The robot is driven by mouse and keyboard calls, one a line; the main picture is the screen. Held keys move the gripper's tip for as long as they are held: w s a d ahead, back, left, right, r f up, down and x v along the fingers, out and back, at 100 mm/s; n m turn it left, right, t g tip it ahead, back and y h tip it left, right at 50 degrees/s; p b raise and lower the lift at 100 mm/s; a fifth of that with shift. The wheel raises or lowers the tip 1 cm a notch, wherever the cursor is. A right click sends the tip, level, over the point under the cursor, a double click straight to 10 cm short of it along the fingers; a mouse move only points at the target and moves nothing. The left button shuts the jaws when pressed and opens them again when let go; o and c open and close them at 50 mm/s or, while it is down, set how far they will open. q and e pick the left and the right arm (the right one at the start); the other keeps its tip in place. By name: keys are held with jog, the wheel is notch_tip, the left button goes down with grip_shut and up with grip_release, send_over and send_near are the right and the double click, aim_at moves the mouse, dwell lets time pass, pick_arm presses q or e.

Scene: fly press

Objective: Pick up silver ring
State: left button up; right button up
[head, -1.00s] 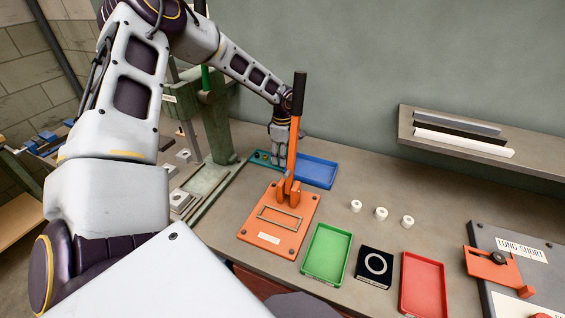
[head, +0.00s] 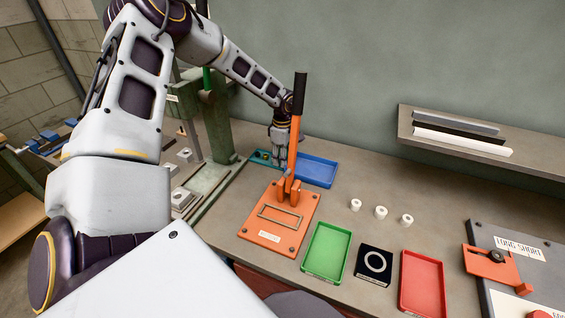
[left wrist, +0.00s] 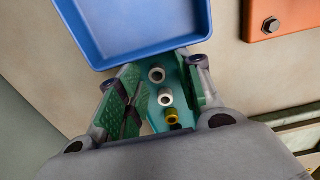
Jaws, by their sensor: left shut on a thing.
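My left gripper (head: 280,158) is at the teal holder (head: 261,157), behind the orange lever. The left wrist view shows its green-padded fingers (left wrist: 160,84) on both sides of the teal holder (left wrist: 181,82). The nearer silver ring (left wrist: 165,97) is between that one and the brass ring. My right gripper is not in view.
The orange press plate (head: 257,238) with its upright lever (head: 294,140) stands close in front of the gripper. A blue tray (head: 316,171) adjoins the teal holder. Green (head: 326,252) and red (head: 423,283) trays and several white pieces are to the right.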

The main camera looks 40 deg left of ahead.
pick_arm(q)
jog(key=shift+s+f, duration=0.2)
jog(key=shift+f, duration=0.1)
jog(key=c, duration=0.3)
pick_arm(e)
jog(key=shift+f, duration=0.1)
pick_arm(q)
grip_shut()
jog(key=shift+w+r, duration=0.1)
jog(key=shift+w+a+r, duration=0.15)
jog(key=shift+w+r, duration=0.15)
jog(key=shift+r, duration=0.3)
notch_tip(320, 180, up, 7)
jog(key=shift+r+b, duration=0.15)
jog(key=shift+b, duration=0.15)
jog(key=shift+r, duration=0.7)
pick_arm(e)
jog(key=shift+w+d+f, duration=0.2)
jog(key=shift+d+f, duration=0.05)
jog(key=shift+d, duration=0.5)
